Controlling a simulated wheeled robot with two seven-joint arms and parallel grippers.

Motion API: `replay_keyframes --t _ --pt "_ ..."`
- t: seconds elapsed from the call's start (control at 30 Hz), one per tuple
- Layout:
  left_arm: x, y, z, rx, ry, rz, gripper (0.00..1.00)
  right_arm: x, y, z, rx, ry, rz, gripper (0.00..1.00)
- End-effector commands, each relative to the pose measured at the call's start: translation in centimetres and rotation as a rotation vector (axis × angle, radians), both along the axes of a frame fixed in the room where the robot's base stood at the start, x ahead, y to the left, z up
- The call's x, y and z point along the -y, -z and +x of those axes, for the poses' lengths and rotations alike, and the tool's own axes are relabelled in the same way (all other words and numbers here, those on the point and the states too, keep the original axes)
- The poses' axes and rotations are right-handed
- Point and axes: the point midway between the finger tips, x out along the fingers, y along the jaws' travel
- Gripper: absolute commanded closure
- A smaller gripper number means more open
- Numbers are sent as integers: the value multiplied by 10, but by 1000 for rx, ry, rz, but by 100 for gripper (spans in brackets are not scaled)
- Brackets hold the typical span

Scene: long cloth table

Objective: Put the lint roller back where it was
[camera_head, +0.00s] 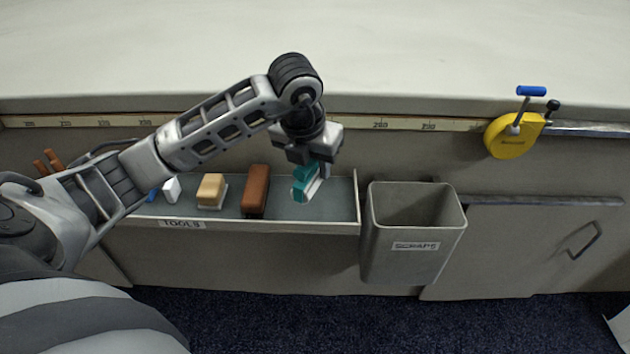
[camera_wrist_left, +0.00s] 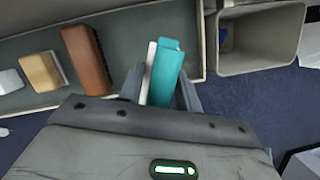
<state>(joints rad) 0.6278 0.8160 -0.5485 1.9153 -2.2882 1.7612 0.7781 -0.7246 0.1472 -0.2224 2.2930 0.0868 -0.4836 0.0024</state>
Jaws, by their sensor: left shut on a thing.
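The lint roller (camera_head: 301,190), a boxy teal and white thing, is between the fingers of my left gripper (camera_head: 310,167), which is shut on it. It is at the right part of the grey tools tray (camera_head: 342,200), right of a brown block; I cannot tell whether it touches the tray floor. In the left wrist view the teal body of the lint roller (camera_wrist_left: 165,72) and its white side stand between the two fingers of the left gripper (camera_wrist_left: 160,92). My right gripper is not in view.
The tray also holds a brown block (camera_head: 256,190), a tan and white block (camera_head: 211,190) and a white and blue thing (camera_head: 171,189). A grey scraps bin (camera_head: 413,245) hangs right of the tray. A yellow tool (camera_head: 508,138) sits at the table edge. The tabletop (camera_head: 430,60) is clear.

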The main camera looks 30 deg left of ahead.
Motion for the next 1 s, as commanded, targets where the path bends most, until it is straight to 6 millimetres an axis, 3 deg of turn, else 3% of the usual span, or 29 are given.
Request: replay_keyframes --t 0.03,0.2,0.43,0.6,1.0 --pt "-3 13 7 -5 -3 -2 87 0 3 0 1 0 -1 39" --pt "-10 32 23 -2 -1 -2 87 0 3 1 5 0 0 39" --pt "-16 46 32 -2 0 0 87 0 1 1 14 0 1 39" --pt "-14 71 31 -3 1 -2 87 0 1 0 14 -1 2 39" --pt "-15 76 31 1 1 0 87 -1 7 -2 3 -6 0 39"
